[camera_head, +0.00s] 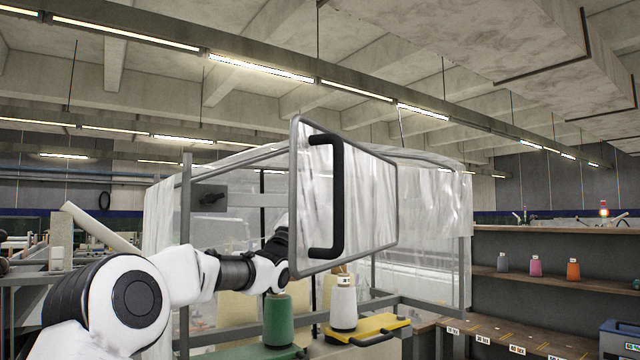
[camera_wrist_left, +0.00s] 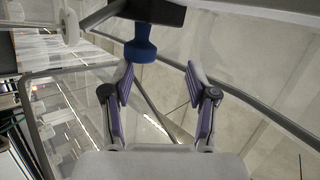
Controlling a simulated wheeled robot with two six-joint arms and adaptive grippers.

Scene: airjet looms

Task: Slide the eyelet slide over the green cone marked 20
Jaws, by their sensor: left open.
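A green cone (camera_head: 279,320) stands on a green base at the bottom centre of the head view; no number is readable on it. My left arm reaches in above it, and its dark wrist end is partly hidden behind a framed clear door (camera_head: 375,190). In the left wrist view my left gripper (camera_wrist_left: 159,72) is open, its two purple-padded fingers apart with nothing between them. A dark bar with a blue knob (camera_wrist_left: 141,50) shows just beyond the fingertips; I cannot tell whether it is the eyelet slide. My right gripper is out of view.
The door's black handle (camera_head: 337,195) faces me. A clear-curtained metal frame (camera_head: 186,250) surrounds this area. Small cones, including a pink one (camera_head: 535,265), stand on a shelf at right.

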